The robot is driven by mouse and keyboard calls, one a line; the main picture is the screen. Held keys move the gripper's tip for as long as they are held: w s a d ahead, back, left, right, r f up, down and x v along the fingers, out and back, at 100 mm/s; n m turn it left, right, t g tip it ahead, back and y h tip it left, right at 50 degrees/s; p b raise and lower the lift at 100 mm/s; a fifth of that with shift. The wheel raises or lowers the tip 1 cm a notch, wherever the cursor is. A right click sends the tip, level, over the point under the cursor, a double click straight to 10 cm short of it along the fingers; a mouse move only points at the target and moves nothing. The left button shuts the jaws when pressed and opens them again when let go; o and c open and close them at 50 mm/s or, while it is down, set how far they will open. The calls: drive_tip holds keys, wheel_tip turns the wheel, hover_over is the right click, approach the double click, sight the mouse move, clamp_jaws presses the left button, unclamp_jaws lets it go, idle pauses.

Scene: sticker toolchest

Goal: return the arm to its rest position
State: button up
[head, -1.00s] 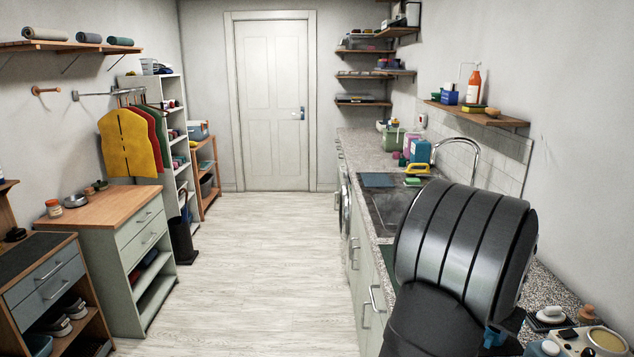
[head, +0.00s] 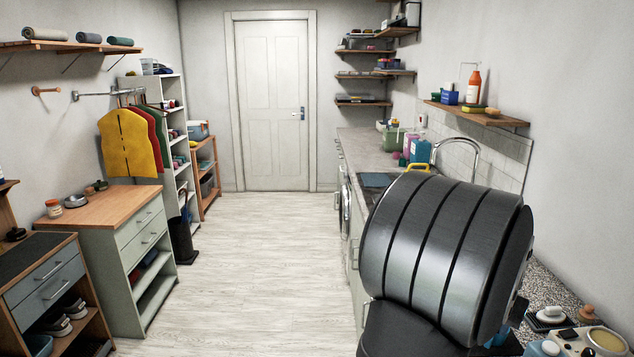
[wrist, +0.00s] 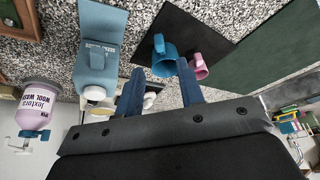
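My gripper (wrist: 160,68) shows in the wrist view as two blue fingers held apart, with nothing seen gripped between them. In the head view the large dark ribbed part of my arm fills the lower right, over the counter and sink. The gripper's fingers cannot be made out clearly there. In the wrist view a blue mug (wrist: 165,58) and a pink mug (wrist: 197,68) show beyond the fingertips on a dark mat. I cannot tell whether the right finger touches the blue mug.
A blue bottle (wrist: 97,48) and a purple wool wash bottle (wrist: 38,108) show left of the fingers. A wall shelf (head: 490,117) with a red-orange bottle (head: 473,87) is above the counter. A soap dish (head: 551,316) sits at lower right. The floor (head: 250,270) is clear.

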drive_tip(key=x, duration=0.8)
drive_tip(key=shift+w+d+r, duration=0.1)
drive_tip(key=shift+r, duration=0.1)
wheel_tip(320, 180, up, 10)
drive_tip(key=w+a+f+n, duration=0.1)
drive_tip(key=w+a, duration=0.3)
drive_tip(key=a, duration=0.8)
drive_tip(key=w+a+f+n+y, duration=0.1)
drive_tip(key=w+a+f, duration=0.3)
drive_tip(key=a, duration=0.9)
drive_tip(key=w+a+f+n+t, duration=0.1)
drive_tip(key=w+a+f+n, duration=0.2)
drive_tip(key=a, duration=0.9)
drive_tip(key=shift+w+a+f+y, duration=0.25)
drive_tip(key=shift+w+y, duration=0.05)
drive_tip(key=shift+w, duration=0.9)
